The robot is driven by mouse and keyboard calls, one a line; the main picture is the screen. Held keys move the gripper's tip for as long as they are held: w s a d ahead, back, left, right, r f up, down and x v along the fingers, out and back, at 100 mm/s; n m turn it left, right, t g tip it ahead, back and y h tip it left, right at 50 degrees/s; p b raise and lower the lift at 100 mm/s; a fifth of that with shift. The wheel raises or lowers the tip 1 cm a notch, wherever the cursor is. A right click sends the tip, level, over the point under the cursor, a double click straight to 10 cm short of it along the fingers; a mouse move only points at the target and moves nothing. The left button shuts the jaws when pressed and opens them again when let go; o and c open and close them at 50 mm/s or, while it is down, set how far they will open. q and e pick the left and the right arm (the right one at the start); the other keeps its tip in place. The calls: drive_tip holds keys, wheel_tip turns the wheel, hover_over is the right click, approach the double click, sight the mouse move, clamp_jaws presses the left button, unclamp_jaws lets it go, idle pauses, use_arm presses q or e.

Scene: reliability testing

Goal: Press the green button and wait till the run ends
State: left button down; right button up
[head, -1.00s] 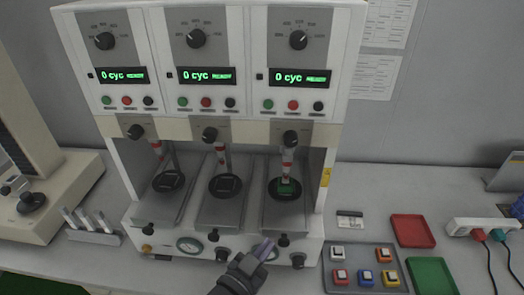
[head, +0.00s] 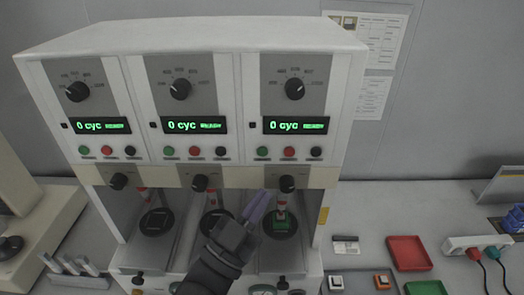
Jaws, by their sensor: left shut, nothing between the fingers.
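A white test machine (head: 110,50) with three stations fills the middle of the head view. Each station has a green button: left (head: 84,150), middle (head: 168,151) and right (head: 262,152), beside a red and a black one. The displays, such as the right one (head: 295,125), read "0 cyc". My right gripper is out of view.
Dials and lower black knobs (head: 287,184) stick out from the machine front. A red tray (head: 409,252), a green tray (head: 425,288) and a power strip (head: 478,243) with plugs lie on the bench to the right. Posted sheets (head: 372,45) hang on the wall.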

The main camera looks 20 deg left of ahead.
sight(262, 152)
use_arm(q)
drive_tip(key=w+a+b, duration=0.2)
drive_tip(key=w, duration=0.6)
drive_tip(key=shift+a, duration=0.15)
drive_tip(key=shift+w, duration=0.1)
idle(1.7)
drive_tip(key=shift+w+a+b, duration=0.15)
drive_tip(key=shift+w+b, duration=0.15)
drive_tip(key=shift+w, duration=0.05)
